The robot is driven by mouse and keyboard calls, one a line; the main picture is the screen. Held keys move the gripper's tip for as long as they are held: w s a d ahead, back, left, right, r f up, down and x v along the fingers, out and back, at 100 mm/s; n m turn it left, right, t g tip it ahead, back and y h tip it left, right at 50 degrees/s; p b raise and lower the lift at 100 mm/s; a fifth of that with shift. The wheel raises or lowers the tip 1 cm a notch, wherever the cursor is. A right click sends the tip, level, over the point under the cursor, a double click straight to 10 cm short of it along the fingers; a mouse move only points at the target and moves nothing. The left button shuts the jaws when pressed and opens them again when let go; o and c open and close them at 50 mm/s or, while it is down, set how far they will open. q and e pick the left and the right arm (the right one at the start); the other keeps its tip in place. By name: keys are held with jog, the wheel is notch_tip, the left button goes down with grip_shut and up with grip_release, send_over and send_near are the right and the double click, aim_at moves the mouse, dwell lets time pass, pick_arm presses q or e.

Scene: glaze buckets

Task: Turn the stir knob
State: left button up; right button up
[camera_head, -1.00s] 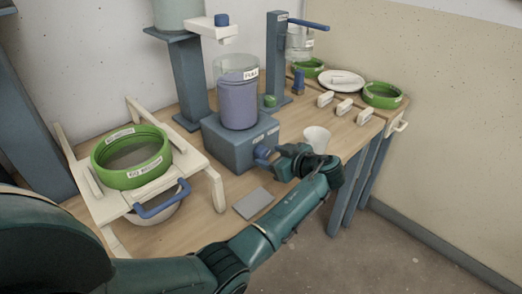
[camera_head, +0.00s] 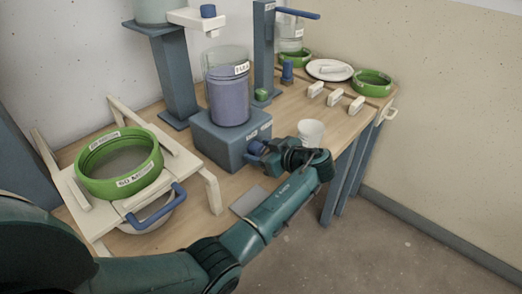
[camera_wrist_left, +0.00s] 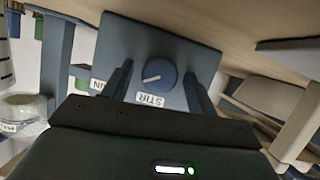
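The stir knob (camera_head: 257,147) is a round blue knob on the front of a blue-grey mixer base (camera_head: 213,144). A clear container (camera_head: 228,98) with purple-blue contents stands on the base. In the left wrist view the knob (camera_wrist_left: 157,76) has a white pointer line and sits beside a "STIR" label (camera_wrist_left: 150,99). My left gripper (camera_head: 268,153) is at the knob. In the wrist view its two dark fingers (camera_wrist_left: 160,76) are apart on either side of the knob, with visible gaps; contact does not show. My right gripper is not in view.
A white cup (camera_head: 311,132) stands just behind my left wrist. A green sieve ring (camera_head: 119,165) rests on a cream stand at left. A grey flat plate (camera_head: 247,201) lies near the table's front edge. Cream blocks (camera_head: 334,97) and a green ring (camera_head: 372,82) are at right.

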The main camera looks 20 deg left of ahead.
pick_arm(q)
jog(key=c, duration=0.9)
jog(key=shift+g, duration=0.3)
jog(key=m+b, duration=0.1)
jog(key=m+g+b, duration=0.1)
jog(key=shift+w+f+m+y, duration=0.1)
jog(key=shift+w+m+y, duration=0.05)
jog(key=shift+m+y, duration=0.2)
jog(key=shift+m+g+y+b, duration=0.35)
jog(key=shift+m+g+b, duration=0.4)
jog(key=shift+m+g, duration=0.25)
jog(key=o, duration=1)
jog(key=shift+c, duration=0.2)
